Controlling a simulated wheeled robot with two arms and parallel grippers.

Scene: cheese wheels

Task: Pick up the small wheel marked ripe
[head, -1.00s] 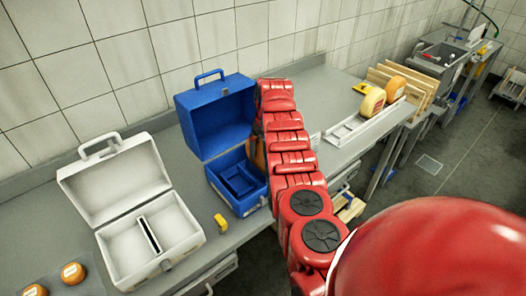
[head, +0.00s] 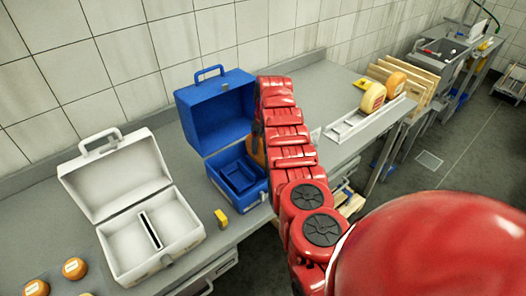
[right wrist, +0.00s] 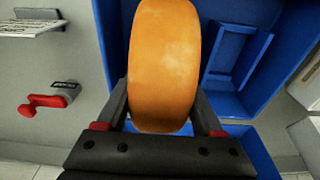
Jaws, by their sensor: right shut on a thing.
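My right gripper (right wrist: 163,105) is shut on an orange cheese wheel (right wrist: 165,60), its fingers on either side of it. In the head view the held wheel (head: 258,150) shows only partly, beside the right side of the open blue box (head: 215,115). My red right arm hides the rest of it and most of the gripper. No marking can be read on the held wheel. Small orange wheels with pale labels (head: 75,268) lie at the lower left; their words are too small to read. My left gripper is not in view.
An open white box (head: 118,180) with a divider stands left of the blue box. A small yellow block (head: 221,218) lies in front. A yellow wheel (head: 372,98) and an orange wheel (head: 396,85) stand by a white rack (head: 350,127).

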